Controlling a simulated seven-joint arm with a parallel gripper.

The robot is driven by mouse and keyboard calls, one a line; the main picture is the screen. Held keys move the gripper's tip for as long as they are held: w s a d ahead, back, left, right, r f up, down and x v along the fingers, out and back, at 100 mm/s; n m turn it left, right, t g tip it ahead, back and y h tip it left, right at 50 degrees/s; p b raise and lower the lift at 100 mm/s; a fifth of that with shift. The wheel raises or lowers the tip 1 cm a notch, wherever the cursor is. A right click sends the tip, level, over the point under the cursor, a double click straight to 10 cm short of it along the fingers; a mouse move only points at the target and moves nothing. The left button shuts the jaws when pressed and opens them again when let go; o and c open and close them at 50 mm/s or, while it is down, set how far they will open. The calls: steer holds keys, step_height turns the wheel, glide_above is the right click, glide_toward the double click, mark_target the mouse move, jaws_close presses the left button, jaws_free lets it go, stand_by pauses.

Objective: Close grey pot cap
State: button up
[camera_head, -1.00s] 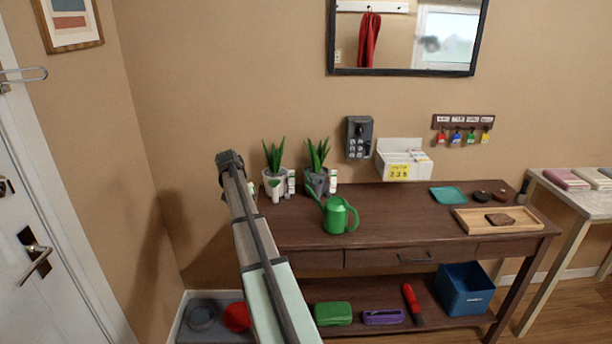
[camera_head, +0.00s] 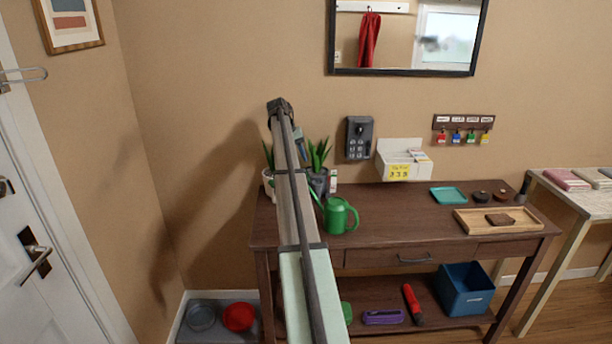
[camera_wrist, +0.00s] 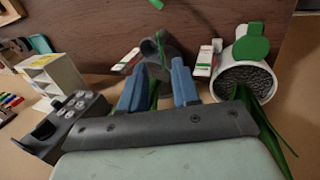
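The grey pot (camera_head: 318,183) with a spiky green plant stands on the brown table's left part. In the wrist view the grey pot (camera_wrist: 182,62) lies ahead between and beyond my fingers, with a round grey opening on its side. A thin green piece (camera_wrist: 160,47), seen nearly edge-on, stands at that opening; it looks like the cap, but I cannot tell its exact angle. My gripper (camera_wrist: 157,80) has two blue fingers spread apart with nothing held. In the head view my gripper (camera_head: 300,147) is above the plants, partly hidden by my arm.
A white pot (camera_wrist: 234,78) with a round green disc is beside the grey pot. Small white bottles (camera_wrist: 205,60) stand close to both pots. A green watering can (camera_head: 338,215) is in front. A grey keypad box (camera_head: 359,138) hangs on the wall near a white card holder (camera_head: 393,170).

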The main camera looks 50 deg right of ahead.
mark_target(308, 178)
steer(key=x, duration=0.8)
steer(key=shift+f, duration=0.1)
steer(key=shift+c, duration=0.4)
jaws_close()
